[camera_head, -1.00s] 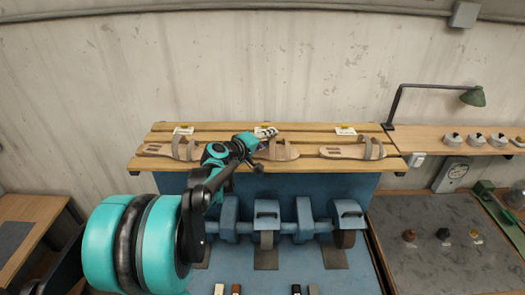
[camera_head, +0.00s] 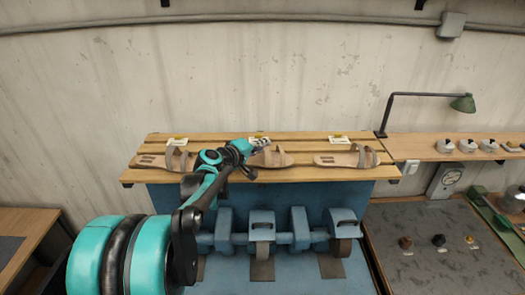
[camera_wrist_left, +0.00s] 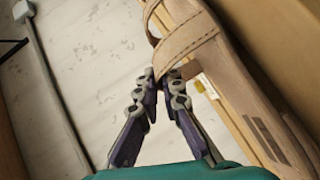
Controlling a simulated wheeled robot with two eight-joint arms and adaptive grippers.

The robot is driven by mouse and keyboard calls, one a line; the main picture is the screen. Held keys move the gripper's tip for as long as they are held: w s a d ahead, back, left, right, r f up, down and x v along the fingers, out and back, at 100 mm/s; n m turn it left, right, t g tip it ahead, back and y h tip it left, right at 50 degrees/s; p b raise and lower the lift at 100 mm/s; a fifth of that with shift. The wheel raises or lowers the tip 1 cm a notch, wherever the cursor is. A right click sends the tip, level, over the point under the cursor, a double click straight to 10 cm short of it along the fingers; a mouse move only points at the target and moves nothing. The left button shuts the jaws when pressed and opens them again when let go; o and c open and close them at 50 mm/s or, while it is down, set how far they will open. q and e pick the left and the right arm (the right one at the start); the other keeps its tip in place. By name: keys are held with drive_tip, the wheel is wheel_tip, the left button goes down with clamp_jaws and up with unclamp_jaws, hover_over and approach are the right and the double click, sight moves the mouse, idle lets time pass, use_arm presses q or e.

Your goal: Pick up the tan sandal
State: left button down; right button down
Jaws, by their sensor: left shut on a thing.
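The tan sandal (camera_head: 275,159) is the middle one of three on the slatted wooden shelf, partly covered by my left arm. My left gripper (camera_head: 262,144) reaches it from the left and is shut on its strap. In the left wrist view the fingertips (camera_wrist_left: 163,78) meet at the edge of the strap, and the sandal (camera_wrist_left: 235,75) runs down the right side with dark marks near its heel. It appears to lie on or very close to the slats; I cannot tell if there is a gap. My right gripper is not in view.
Similar sandals lie at the left (camera_head: 150,161) and right (camera_head: 333,160) of the shelf (camera_head: 300,175), with small cards behind. Blue machinery (camera_head: 262,228) stands below. A green lamp (camera_head: 463,103) and several pale round pots are on the right ledge. The wall is close behind.

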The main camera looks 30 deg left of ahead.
use_arm(q)
drive_tip(key=r, duration=0.3)
drive_tip(key=shift+w+d, duration=0.1)
drive_tip(key=shift+d, duration=0.15)
drive_tip(key=w+d+r+b, duration=0.1)
drive_tip(key=w+d+r, duration=0.5)
drive_tip(key=w+d, duration=0.1)
drive_tip(key=shift+w+d+r, duration=0.3)
drive_tip(key=shift+d, duration=0.3)
drive_tip(key=shift+f, duration=0.1)
